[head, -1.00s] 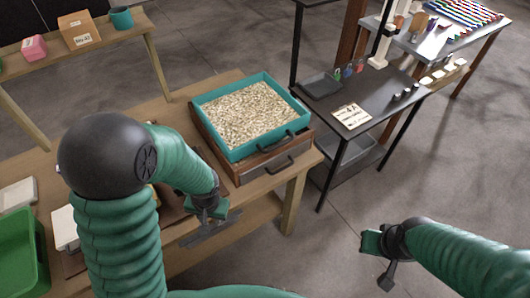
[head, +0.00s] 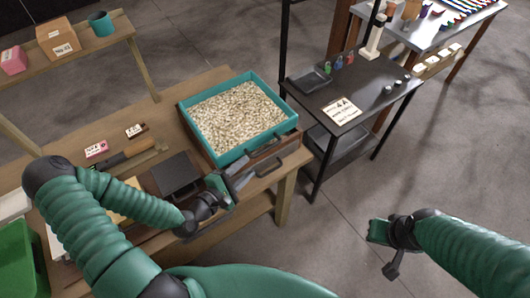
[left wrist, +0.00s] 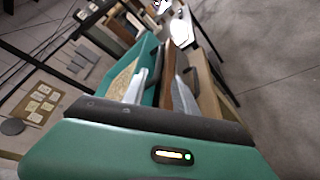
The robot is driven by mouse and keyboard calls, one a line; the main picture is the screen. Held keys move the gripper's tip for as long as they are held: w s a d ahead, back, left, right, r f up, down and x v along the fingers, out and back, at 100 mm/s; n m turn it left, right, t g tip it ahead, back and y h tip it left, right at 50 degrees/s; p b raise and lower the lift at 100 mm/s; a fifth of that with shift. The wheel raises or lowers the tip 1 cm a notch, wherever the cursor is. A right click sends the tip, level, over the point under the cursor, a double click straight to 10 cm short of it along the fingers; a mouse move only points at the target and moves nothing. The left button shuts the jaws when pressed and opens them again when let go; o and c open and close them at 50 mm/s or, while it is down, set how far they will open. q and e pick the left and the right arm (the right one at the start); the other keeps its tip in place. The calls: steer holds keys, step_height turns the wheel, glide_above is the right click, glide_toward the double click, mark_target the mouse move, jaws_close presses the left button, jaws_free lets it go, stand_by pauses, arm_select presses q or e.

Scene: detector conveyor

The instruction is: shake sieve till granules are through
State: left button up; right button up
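The sieve (head: 197,100) is a teal square frame full of pale granules (head: 237,115). It sits on a wooden box (head: 190,130) on the bench, with a dark handle at its front right side. A second handle (head: 268,166) is on the box below. My left gripper (head: 243,174) is just in front of the box's near corner, beside the handles, and looks empty. In the left wrist view its two fingers (left wrist: 160,88) are apart, with the teal sieve and brown wood edge beyond them. My right gripper (head: 384,238) hangs over the floor at right, away from the sieve; its fingers are unclear.
The wooden bench (head: 150,190) also holds a dark flat plate (head: 175,174), a brush-like tool and small labelled cards. A green bin (head: 20,250) is at the left. A black side table (head: 375,100) stands close right of the bench. The floor at right is clear.

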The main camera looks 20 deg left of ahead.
mark_target(264, 152)
arm_select(q)
steer(key=x, duration=0.2)
steer(key=p+x, duration=0.1)
steer(key=x, duration=0.1)
steer(key=p+x, duration=0.1)
steer(key=x, duration=0.1)
steer(key=shift+w+d+r, duration=0.25)
steer(key=shift+w+d, duration=0.05)
steer(key=w, duration=0.1)
steer(key=w+f, duration=0.1)
steer(key=w, duration=0.1)
steer(key=shift+w+d+f+p, duration=0.1)
steer(key=shift+w+d+p, duration=0.05)
steer(key=shift+w+p, duration=0.15)
steer(key=shift+w+f, duration=0.1)
steer(key=shift+w, duration=0.1)
steer(key=shift+d, duration=0.3)
steer(key=shift+c, duration=0.4)
jaws_close()
steer(key=shift+s+f, duration=0.15)
steer(key=shift+f, duration=0.05)
